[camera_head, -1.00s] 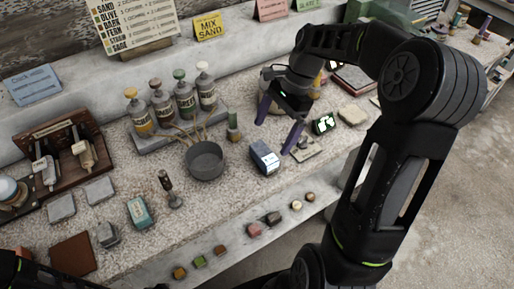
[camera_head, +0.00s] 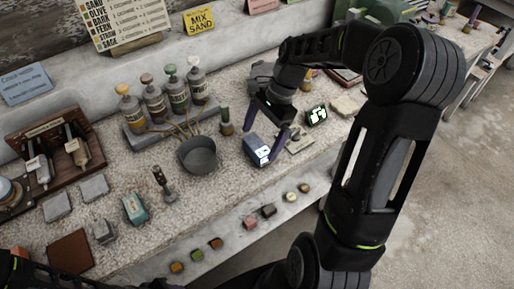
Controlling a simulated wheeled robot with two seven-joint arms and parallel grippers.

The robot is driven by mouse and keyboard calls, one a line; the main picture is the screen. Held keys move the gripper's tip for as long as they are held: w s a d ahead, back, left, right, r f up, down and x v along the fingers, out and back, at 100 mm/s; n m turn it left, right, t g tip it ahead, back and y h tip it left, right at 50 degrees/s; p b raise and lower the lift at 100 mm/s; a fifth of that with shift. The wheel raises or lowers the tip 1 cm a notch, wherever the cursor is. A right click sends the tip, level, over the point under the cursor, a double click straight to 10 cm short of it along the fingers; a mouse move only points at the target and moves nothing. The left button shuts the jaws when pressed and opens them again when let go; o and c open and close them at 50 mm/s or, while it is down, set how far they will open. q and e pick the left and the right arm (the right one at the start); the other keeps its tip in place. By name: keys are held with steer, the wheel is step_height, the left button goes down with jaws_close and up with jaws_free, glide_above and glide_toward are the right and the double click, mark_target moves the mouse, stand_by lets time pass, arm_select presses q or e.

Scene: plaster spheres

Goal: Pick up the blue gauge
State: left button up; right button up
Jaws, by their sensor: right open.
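The blue gauge (camera_head: 256,150) is a small blue-grey box with a pale face, standing on the speckled worktop right of a grey bowl. My right gripper (camera_head: 261,144) is open, its two purple fingers pointing down at the gauge. One finger is at the gauge's far left side and the other at its right side, overlapping its right edge in the picture. I cannot tell whether either finger touches it. My left gripper is not in view.
The grey bowl (camera_head: 198,155) stands close left of the gauge, with a row of bottles (camera_head: 154,103) behind it. A small lit display (camera_head: 316,115) is to the right. Several coloured blocks (camera_head: 215,243) line the lower front ledge.

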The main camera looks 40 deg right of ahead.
mark_target(258, 144)
steer(key=x, duration=0.3)
steer(key=shift+a+f, duration=0.1)
steer(key=shift+f, duration=0.05)
steer(key=shift+c, duration=0.6)
steer(key=c, duration=1.4)
